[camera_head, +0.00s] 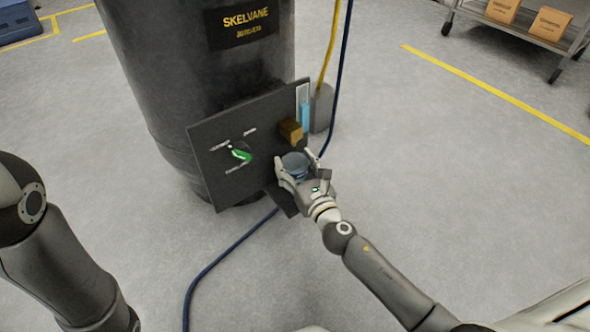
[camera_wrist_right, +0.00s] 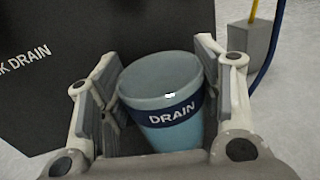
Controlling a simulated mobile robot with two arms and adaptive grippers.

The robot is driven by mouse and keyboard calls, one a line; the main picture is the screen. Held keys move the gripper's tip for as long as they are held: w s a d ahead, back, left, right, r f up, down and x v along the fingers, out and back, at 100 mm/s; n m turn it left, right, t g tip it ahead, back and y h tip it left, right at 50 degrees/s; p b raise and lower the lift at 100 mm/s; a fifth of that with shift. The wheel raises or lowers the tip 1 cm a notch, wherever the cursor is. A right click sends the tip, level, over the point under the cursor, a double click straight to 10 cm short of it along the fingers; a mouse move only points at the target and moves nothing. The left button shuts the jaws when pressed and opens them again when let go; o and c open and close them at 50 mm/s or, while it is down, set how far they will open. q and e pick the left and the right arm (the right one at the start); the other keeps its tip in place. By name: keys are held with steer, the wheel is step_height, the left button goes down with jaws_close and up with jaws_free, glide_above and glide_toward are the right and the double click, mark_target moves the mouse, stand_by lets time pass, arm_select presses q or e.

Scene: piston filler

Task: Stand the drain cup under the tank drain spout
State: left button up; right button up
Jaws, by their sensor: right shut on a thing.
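The drain cup (camera_head: 296,163) is a pale blue cup with a dark band; the band reads DRAIN in the right wrist view (camera_wrist_right: 165,105). My right gripper (camera_head: 301,172) is shut on the cup, with fingers on both sides of it, and the cup stands about upright. The brass-coloured tank drain spout (camera_head: 291,131) sticks out of the dark panel just above and behind the cup in the head view. I cannot tell whether the cup's base touches the dark ledge (camera_head: 283,201) below. My left gripper is out of view; only my left arm shows.
The big dark tank (camera_head: 200,75) carries the panel (camera_head: 215,180) with a green-handled valve (camera_head: 241,155) left of the spout. A blue-filled sight gauge (camera_head: 304,110) and a grey block (camera_head: 322,108) are right of it. A blue hose (camera_head: 225,256) crosses the floor.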

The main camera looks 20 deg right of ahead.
stand_by(0.3)
steer(key=shift+f, duration=0.25)
steer(key=o, duration=1)
steer(key=shift+r, duration=0.1)
steer(key=shift+o, duration=0.2)
